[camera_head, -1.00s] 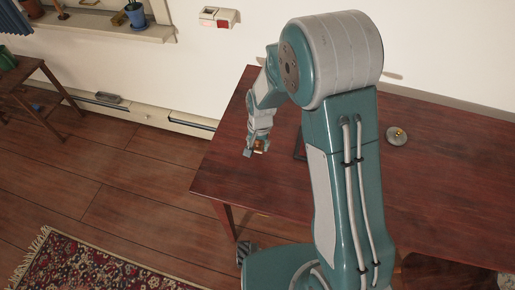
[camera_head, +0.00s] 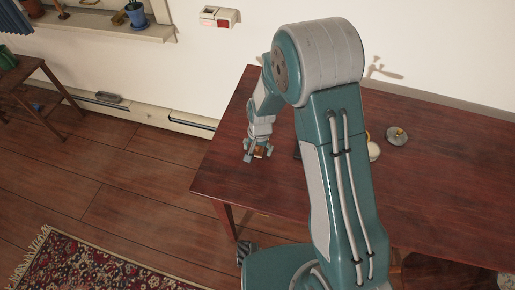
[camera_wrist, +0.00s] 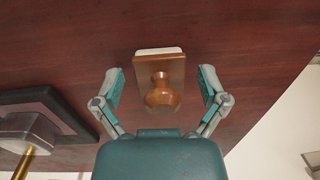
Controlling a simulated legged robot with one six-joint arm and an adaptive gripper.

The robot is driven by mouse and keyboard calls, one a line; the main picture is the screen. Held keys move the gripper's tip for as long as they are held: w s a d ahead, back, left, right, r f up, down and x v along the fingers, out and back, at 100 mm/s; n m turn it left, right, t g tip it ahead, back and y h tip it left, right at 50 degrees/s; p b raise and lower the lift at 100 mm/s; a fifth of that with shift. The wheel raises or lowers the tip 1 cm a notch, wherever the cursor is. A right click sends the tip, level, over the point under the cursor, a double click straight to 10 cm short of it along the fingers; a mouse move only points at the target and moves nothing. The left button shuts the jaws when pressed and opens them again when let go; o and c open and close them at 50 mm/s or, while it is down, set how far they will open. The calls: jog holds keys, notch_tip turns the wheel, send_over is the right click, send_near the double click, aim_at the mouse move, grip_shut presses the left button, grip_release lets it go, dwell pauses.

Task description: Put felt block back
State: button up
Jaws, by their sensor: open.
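The felt block (camera_wrist: 175,68) is a brown wooden block with a rounded knob and a pale strip along its far edge. It sits on the dark red table in the wrist view. My gripper (camera_wrist: 161,85) is open, with one finger on each side of the block and visible gaps to both. In the head view my gripper (camera_head: 257,154) is low over the left part of the table, with a small orange-brown bit of the block (camera_head: 261,152) showing between its fingers.
A black-rimmed frame or tray (camera_wrist: 62,98) lies left of the block in the wrist view, with a grey object (camera_wrist: 28,128) and brass rod by it. A grey disc with a knob (camera_head: 396,136) and a pale round thing (camera_head: 374,151) stand right of my arm. The table's left front is clear.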

jog(key=r, duration=1.2)
jog(key=shift+d+r, duration=0.15)
jog(key=shift+d, duration=0.2)
jog(key=s+d+r+n+t, duration=0.1)
jog(key=s+d+r, duration=0.25)
jog(key=r, duration=0.25)
jog(key=s+d+r+n+t, duration=0.1)
jog(key=s+d+r+t, duration=0.15)
jog(key=s+r, duration=0.3)
jog(key=s+d+r+t, duration=0.1)
jog(key=s+d+r, duration=0.3)
jog(key=r, duration=0.3)
jog(key=s+d+r+n+t, duration=0.1)
jog(key=s+d+r, duration=0.1)
jog(key=s, duration=0.5)
jog(key=shift+s+d+r+n+h, duration=0.2)
jog(key=shift+s+d+n+h, duration=0.1)
jog(key=shift+d, duration=0.25)
